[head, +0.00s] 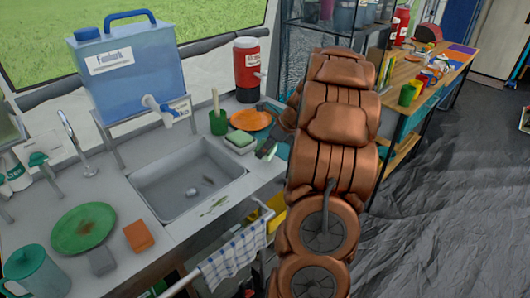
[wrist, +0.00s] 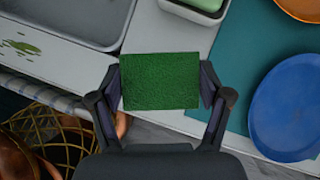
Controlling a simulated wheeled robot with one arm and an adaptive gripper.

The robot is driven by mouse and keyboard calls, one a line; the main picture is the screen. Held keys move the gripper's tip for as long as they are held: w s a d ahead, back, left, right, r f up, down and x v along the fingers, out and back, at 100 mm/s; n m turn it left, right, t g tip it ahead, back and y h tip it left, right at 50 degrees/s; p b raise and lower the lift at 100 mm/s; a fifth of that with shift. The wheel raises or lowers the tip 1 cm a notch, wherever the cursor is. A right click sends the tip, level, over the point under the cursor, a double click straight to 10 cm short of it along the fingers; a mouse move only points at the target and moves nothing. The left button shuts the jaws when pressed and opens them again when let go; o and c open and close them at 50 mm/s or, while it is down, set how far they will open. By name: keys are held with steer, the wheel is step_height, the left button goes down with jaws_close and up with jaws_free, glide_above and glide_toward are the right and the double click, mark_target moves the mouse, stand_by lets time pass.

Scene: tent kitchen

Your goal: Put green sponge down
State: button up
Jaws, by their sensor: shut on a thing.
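The green sponge (wrist: 160,82) is a flat, dark green rectangle held between the two fingers of my gripper (wrist: 161,86) in the wrist view. The fingers press on its left and right sides. It appears above the grey counter (wrist: 160,35) near the front edge; whether it touches the counter I cannot tell. In the head view my gripper (head: 268,147) is right of the sink, and the held sponge is not clearly visible there. A pale dish with a green top (head: 240,140) stands on the counter just left of my gripper, also at the top of the wrist view (wrist: 197,8).
The sink (head: 188,180) lies to the left. A teal mat (wrist: 230,75) on the right carries a blue plate (wrist: 287,108) and an orange plate (wrist: 300,8). A green cup (head: 218,122) stands behind. A wire basket (wrist: 55,135) is below the counter edge. Bare counter lies between sink and mat.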

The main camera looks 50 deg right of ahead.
steer(key=shift+w+d+f, duration=0.1)
steer(key=shift+w+d, duration=0.05)
steer(key=shift+w, duration=0.2)
steer(key=shift+f+p, duration=0.35)
steer(key=shift+f, duration=1.35)
steer(key=o, duration=1)
steer(key=shift+f, duration=0.15)
